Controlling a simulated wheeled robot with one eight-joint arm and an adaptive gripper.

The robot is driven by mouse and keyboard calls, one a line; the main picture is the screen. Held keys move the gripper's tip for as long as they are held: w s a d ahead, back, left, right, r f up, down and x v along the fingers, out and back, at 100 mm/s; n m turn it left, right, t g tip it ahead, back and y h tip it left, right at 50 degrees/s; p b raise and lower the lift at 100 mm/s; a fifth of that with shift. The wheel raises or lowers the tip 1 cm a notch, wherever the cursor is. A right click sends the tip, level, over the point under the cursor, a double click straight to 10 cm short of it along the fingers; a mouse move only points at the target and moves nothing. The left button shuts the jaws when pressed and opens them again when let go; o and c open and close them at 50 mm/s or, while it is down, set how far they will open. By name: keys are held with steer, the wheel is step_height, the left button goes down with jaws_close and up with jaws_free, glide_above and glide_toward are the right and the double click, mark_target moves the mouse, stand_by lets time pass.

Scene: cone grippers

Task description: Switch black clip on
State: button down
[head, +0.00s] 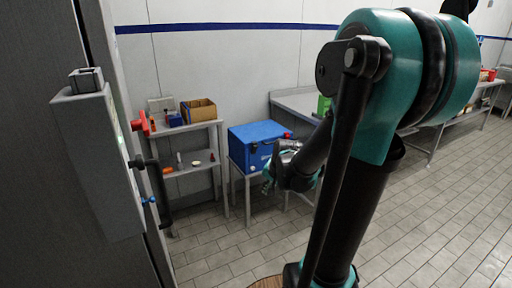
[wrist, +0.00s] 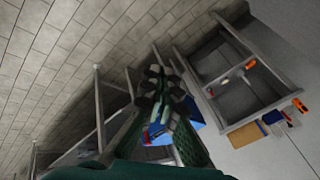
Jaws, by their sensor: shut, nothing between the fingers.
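My gripper (head: 269,182) is shut and empty, held in the air in front of the blue box in the head view. In the wrist view my gripper (wrist: 157,76) shows its dark fingers together. At the far left of the head view a grey wall-mounted box (head: 105,165) has a dark square fitting (head: 86,80) on top. A black bent handle (head: 152,170) sticks out on its right side. I cannot tell which of these dark parts is the black clip. My gripper is well to the right of them and touches neither.
A blue box (head: 258,143) stands on a low table. A grey shelf (head: 192,165) holds a cardboard box (head: 198,110) and small items. Tiled floor is free in front.

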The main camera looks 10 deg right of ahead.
steer(key=w+d+m+t+y, duration=0.1)
steer(key=w+d+m+t, duration=0.15)
steer(key=w+m, duration=1.5)
steer(key=w+d+f+m+t, duration=0.1)
steer(key=w+d+f+m, duration=0.2)
steer(key=w, duration=0.6)
steer(key=w+d+f+m+t+y, duration=0.1)
steer(key=w+d+f+m, duration=0.15)
steer(key=w, duration=0.65)
steer(key=w+d+f+m+t, duration=0.15)
steer(key=w+d+f, duration=0.25)
steer(key=w, duration=0.6)
steer(key=w+r+x, duration=0.1)
steer(key=r+x, duration=0.1)
steer(key=x, duration=1)
steer(key=shift+a+m, duration=0.35)
steer(key=shift+a, duration=0.05)
steer(key=shift+w+f, duration=0.1)
